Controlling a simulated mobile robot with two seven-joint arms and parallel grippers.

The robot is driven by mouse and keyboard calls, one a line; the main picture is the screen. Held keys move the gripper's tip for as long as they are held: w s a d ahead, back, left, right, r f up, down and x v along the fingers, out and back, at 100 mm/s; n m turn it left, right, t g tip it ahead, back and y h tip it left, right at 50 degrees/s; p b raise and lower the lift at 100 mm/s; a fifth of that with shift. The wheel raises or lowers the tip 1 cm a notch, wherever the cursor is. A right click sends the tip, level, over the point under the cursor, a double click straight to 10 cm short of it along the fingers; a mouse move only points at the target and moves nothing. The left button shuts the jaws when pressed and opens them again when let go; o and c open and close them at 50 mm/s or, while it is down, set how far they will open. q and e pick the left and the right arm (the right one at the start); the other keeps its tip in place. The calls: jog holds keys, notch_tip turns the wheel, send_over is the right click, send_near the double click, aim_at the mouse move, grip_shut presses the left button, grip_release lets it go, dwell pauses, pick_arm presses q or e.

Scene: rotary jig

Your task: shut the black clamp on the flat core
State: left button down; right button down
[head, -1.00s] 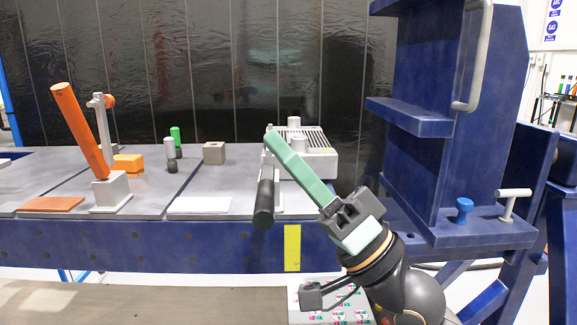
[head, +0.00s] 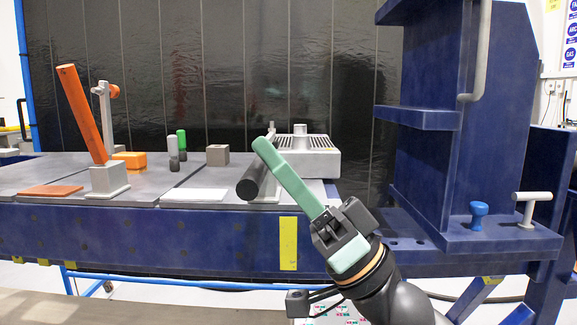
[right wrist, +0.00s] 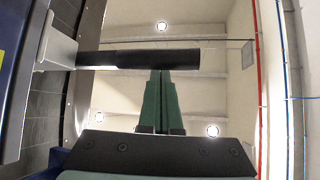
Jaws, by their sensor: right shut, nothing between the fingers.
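The black clamp's handle (head: 250,184) is a thick black bar at the front edge of the table, pointing toward me with its round end in view. A light grey finned block (head: 318,165), apparently the flat core, sits just right of it. My right gripper (head: 261,146) has long green fingers, closed together and empty. They slant up to the left, close to the handle. In the right wrist view the black handle (right wrist: 135,60) lies across the view at the fingertips (right wrist: 160,72); I cannot tell whether they touch. My left gripper is not in view.
An orange-handled clamp (head: 84,118) stands upright at left beside an orange block (head: 129,160). Green-topped (head: 182,143) and grey-topped pegs and a brown-grey block (head: 217,155) stand behind. A white plate (head: 195,195) lies in front. A tall blue frame (head: 432,165) rises at right.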

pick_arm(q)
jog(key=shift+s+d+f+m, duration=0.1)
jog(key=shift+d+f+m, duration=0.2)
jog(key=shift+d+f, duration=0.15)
pick_arm(e)
jog(key=shift+f, duration=0.75)
jog(key=shift+a+f, duration=0.1)
jog(key=shift+f, duration=0.05)
jog(key=shift+f, duration=0.1)
